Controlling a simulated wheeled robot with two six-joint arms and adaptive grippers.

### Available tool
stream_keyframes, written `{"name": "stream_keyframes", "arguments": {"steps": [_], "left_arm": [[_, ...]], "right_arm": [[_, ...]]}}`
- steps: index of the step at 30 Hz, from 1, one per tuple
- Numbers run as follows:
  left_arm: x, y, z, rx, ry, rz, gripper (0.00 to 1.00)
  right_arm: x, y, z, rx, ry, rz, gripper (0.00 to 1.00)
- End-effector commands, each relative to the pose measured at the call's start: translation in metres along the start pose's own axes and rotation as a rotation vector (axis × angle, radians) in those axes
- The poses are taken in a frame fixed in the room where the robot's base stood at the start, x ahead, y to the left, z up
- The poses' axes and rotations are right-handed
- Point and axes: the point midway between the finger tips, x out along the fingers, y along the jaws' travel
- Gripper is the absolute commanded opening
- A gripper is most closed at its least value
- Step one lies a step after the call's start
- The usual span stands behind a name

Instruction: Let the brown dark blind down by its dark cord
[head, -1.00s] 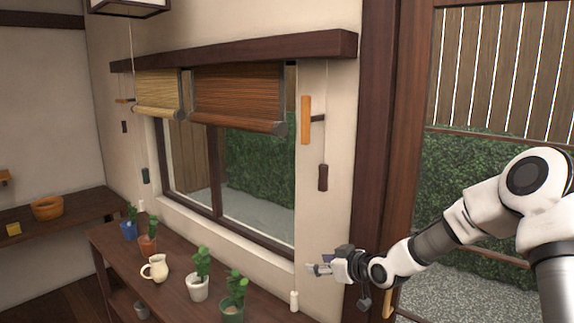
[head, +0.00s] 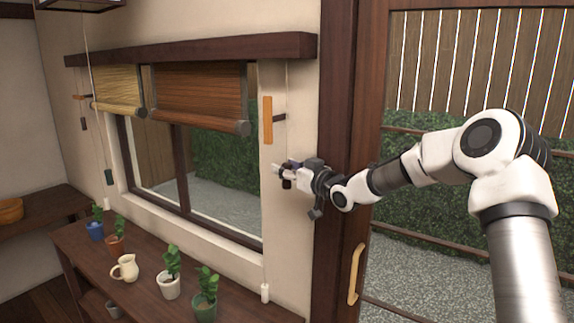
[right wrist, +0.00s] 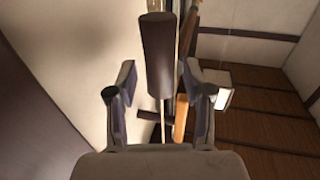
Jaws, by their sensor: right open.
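The brown dark blind (head: 200,95) is rolled partly up in the right part of the window, next to a pale yellow blind (head: 118,90). Its cord (head: 287,85) hangs on the wall to the right and ends in a dark brown pull. My right gripper (head: 279,171) is at the height of this pull and partly covers it in the head view. In the right wrist view the dark pull (right wrist: 158,60) stands upright between the two open fingers (right wrist: 159,85), with space on both sides. My left gripper is out of view.
A shelf (head: 140,290) with potted plants and a cream jug (head: 125,268) runs below the window. A dark wooden post (head: 345,100) stands to the right.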

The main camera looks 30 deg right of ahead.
Motion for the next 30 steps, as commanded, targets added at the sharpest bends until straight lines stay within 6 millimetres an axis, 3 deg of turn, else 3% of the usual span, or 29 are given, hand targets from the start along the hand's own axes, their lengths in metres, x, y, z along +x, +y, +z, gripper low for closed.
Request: {"name": "stream_keyframes", "arguments": {"steps": [3,7,8,15,20,26,30], "left_arm": [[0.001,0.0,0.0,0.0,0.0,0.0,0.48],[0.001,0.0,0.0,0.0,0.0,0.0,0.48],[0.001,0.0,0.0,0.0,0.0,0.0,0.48],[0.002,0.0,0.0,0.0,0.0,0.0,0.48],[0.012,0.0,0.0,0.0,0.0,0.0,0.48],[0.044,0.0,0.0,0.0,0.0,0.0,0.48],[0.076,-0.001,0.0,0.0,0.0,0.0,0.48]], "right_arm": [[0.0,0.0,0.0,0.0,0.0,0.0,0.51],[0.0,0.0,0.0,0.0,0.0,0.0,0.05],[0.0,0.0,0.0,0.0,0.0,0.0,0.0],[-0.001,0.0,0.002,-0.001,0.001,0.0,0.0],[-0.001,0.0,0.015,-0.001,0.0,0.0,0.0],[-0.001,0.0,0.057,0.0,-0.001,0.0,0.0],[-0.001,0.0,0.101,0.0,-0.002,-0.001,0.0]]}}
